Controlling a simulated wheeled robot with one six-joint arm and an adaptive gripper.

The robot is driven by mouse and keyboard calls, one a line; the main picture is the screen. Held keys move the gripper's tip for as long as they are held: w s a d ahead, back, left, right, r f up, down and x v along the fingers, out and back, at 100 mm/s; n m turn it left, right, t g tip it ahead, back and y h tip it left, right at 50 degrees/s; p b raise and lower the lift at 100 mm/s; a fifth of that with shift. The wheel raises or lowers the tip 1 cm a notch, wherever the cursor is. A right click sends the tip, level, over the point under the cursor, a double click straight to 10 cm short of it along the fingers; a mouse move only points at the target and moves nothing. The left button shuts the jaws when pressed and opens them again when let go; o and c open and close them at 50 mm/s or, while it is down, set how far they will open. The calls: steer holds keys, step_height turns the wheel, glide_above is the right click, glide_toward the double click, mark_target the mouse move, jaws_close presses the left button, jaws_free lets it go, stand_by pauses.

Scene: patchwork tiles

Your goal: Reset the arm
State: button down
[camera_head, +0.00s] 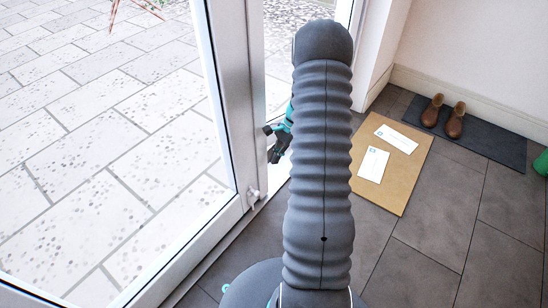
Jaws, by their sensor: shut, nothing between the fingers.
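My arm stands in the middle of the head view, its grey ribbed link rising upright and hiding much of what lies behind it. My gripper (273,143) shows partly to the left of the link, dark with teal parts, beside the white door frame. It is shut and holds nothing. Part of it is hidden behind the arm.
A glazed white door (232,100) with a handle (253,197) is close on the left, with paving outside. A tan board (400,188) bearing two white papers (373,165) lies right of the arm. Brown shoes (455,120) stand on a dark mat (500,147). Floor tiles are clear front right.

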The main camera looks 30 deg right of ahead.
stand_by(0.3)
steer(key=s+a+n+g, duration=0.1)
steer(key=s+a+n, duration=0.1)
steer(key=s+n, duration=0.25)
steer(key=s+a+r+n+t+h+p, duration=0.1)
steer(key=s+a+r+n, duration=0.3)
steer(key=r, duration=0.8)
steer(key=s+a+r+n+t+h+p, duration=0.1)
steer(key=s+a+r+n+t+h, duration=0.1)
steer(key=s+a+r, duration=0.6)
steer(key=s+a+r+n+t+h+p, duration=0.2)
steer(key=s+a+r+n, duration=0.4)
steer(key=r, duration=1)
steer(key=a+n+t, duration=0.1)
steer(key=a, duration=0.2)
steer(key=shift+r+t+h, duration=0.25)
steer(key=shift+t+h, duration=0.05)
steer(key=shift+t, duration=0.1)
steer(key=shift+s, duration=0.1)
